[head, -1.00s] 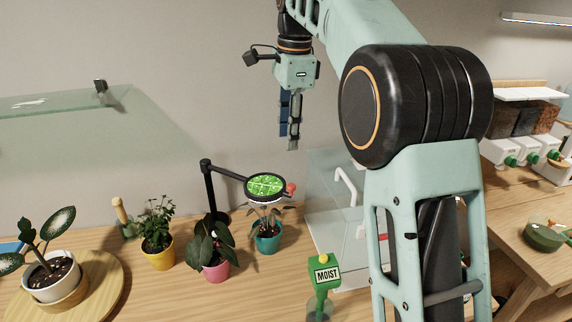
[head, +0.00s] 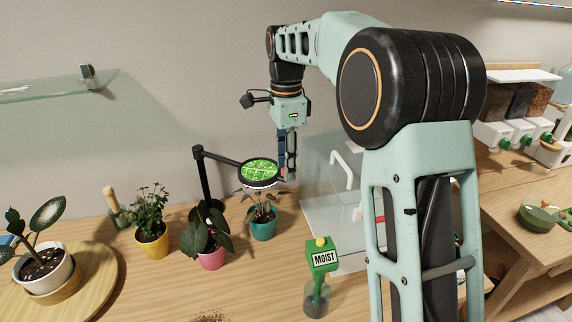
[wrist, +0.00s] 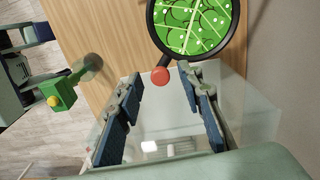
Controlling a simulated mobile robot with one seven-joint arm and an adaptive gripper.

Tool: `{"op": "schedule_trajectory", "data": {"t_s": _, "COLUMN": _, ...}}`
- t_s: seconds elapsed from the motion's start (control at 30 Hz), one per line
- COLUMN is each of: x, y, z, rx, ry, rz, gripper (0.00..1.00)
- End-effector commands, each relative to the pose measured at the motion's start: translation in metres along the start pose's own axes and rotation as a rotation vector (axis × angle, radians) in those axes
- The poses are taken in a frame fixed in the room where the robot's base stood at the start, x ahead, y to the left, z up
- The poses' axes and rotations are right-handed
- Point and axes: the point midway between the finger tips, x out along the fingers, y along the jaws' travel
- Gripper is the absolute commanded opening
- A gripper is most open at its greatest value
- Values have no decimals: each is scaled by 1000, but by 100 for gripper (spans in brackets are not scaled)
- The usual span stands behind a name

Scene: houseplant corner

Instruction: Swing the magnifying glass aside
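The magnifying glass (head: 258,170) is a round black-rimmed lens showing bright green leaf detail, on a black jointed arm and post (head: 204,180). Its lens stands over the plant in the teal pot (head: 262,228). In the wrist view the lens (wrist: 194,22) is at the top, with a red knob (wrist: 160,76) on its rim. My gripper (head: 287,174) is at the right side of the lens, fingers pointing down. In the wrist view my gripper (wrist: 160,80) is open, and the knob appears between the fingertips with gaps on both sides. In the head view the knob is hidden or barely visible at the fingers.
A pink pot (head: 211,258) and a yellow pot (head: 151,245) stand left of the teal pot. A green MOIST meter (head: 321,257) stands in front. A clear glass box (head: 325,205) is close to the right. A glass shelf (head: 60,92) is at upper left.

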Motion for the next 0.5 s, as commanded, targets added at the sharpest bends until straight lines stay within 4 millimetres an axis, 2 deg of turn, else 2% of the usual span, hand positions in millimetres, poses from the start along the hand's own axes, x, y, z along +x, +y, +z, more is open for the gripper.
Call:
{"op": "schedule_trajectory", "data": {"t_s": 0.27, "x": 2, "y": 0, "z": 0, "rx": 0, "ry": 0, "rz": -1, "gripper": 34}}
{"op": "schedule_trajectory", "data": {"t_s": 0.5, "x": 2, "y": 0, "z": 0, "rx": 0, "ry": 0, "rz": -1, "gripper": 9}}
